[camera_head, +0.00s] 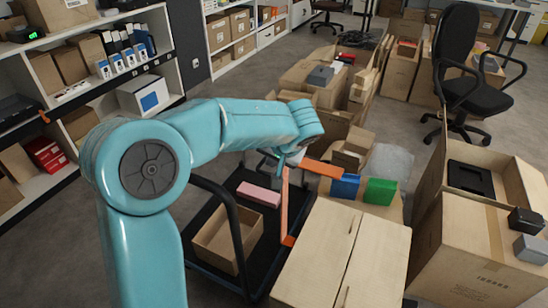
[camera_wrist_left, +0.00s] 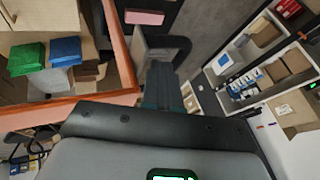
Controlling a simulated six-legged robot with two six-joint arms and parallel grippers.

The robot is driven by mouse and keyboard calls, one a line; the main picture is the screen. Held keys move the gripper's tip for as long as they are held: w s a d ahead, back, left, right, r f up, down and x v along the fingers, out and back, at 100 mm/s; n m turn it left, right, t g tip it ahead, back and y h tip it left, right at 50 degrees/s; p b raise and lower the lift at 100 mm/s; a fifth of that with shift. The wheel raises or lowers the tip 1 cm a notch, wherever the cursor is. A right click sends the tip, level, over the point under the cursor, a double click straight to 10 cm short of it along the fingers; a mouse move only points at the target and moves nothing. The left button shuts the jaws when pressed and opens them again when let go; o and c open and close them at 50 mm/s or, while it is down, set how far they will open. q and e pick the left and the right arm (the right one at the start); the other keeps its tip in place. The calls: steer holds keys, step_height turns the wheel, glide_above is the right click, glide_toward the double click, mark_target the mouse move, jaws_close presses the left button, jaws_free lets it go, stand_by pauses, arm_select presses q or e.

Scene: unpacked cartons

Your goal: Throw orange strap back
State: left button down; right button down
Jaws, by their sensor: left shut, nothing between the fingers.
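The orange strap (camera_head: 285,205) shows in the head view as a long band dropping to the black cart, with another stretch (camera_head: 322,168) running right toward the blue and green blocks. In the left wrist view the orange strap (camera_wrist_left: 122,55) forms a corner left of the fingers. My left gripper (camera_head: 283,160) is at the strap's upper bend, partly hidden by my wrist. In the wrist view my left gripper (camera_wrist_left: 162,85) is shut and empty, close beside the strap; I cannot tell whether they touch. My right gripper is not in view.
The black cart (camera_head: 208,187) carries an open carton (camera_head: 212,238) and a pink block (camera_head: 259,194). A large closed carton (camera_head: 335,260) stands in front. Blue (camera_head: 345,187) and green (camera_head: 380,192) blocks lie to the right. Shelves stand at left; cartons and a chair (camera_head: 460,70) at right.

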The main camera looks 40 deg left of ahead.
arm_select(q)
steer(key=s+a+f+h, duration=0.1)
steer(key=a+f, duration=0.1)
steer(key=a, duration=0.3)
steer(key=s+a+f+h, duration=0.1)
steer(key=s+a+f, duration=0.1)
steer(key=a, duration=0.4)
steer(key=shift+s+a+f+t+p, duration=0.2)
steer(key=shift+s+f+t+p, duration=0.05)
steer(key=shift+f+t+p, duration=0.1)
